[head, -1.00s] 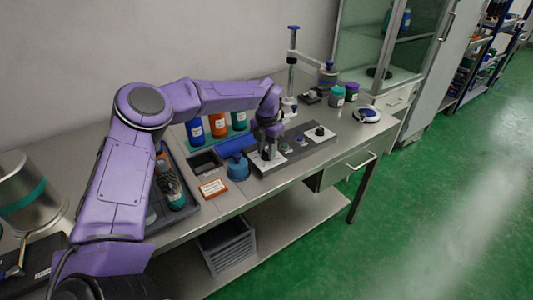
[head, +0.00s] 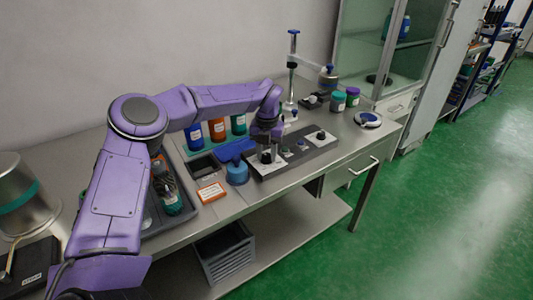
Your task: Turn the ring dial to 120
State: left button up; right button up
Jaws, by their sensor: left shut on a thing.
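A dark control panel (head: 297,161) lies on the steel bench, with white plates and dark knobs on it. My left gripper (head: 267,154) points down at the knob on the panel's left white plate and is shut on it. I take this knob to be the ring dial (head: 268,158); the gripper mostly hides it. Its scale and numbers are too small to read. A second dark knob (head: 320,135) stands on the panel's right white plate, with small buttons between the two. My right gripper is not in view.
A blue round container (head: 237,173) and an orange-and-white label card (head: 211,192) are left of the panel. Bottles (head: 217,130) stand behind. A stand with a post (head: 292,70), jars (head: 338,102) and a round dish (head: 368,119) are at the back right. The bench's front edge is close.

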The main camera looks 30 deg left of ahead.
aim_at(267, 155)
pick_arm(q)
jog(key=shift+r, duration=0.1)
jog(key=o, duration=1)
jog(key=shift+o, duration=0.2)
notch_tip(267, 155, up, 10)
jog(key=shift+r, duration=0.25)
